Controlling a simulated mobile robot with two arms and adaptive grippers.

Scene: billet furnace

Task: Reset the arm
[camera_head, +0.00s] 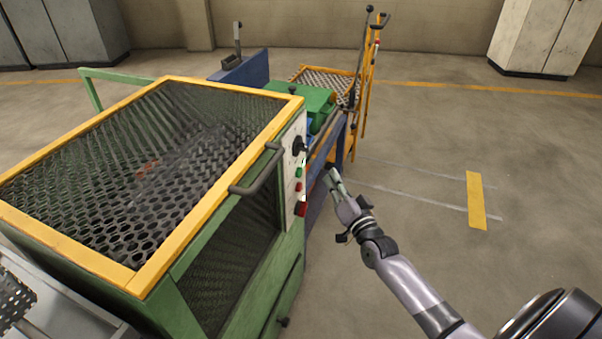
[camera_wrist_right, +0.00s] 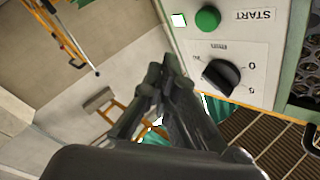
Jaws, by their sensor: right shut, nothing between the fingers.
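My right gripper (camera_head: 333,178) is just to the right of the control panel (camera_head: 294,170) of the green and yellow furnace machine. It is shut and empty. The right wrist view shows its closed fingers (camera_wrist_right: 165,85) beside the panel, apart from the buttons as far as I can tell. In that view, the panel carries a green START button (camera_wrist_right: 208,19) and a black rotary knob (camera_wrist_right: 221,77). In the head view, the knob (camera_head: 298,145) sits near the top of the panel, with green and red buttons below. My left gripper is out of view.
The machine's yellow-framed mesh cover (camera_head: 165,270) fills the left side. A black handle (camera_head: 258,172) juts out near the panel. Behind stand a green and blue conveyor (camera_head: 305,97) and a yellow frame with levers (camera_head: 370,75). The floor (camera_head: 420,150) to the right is free.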

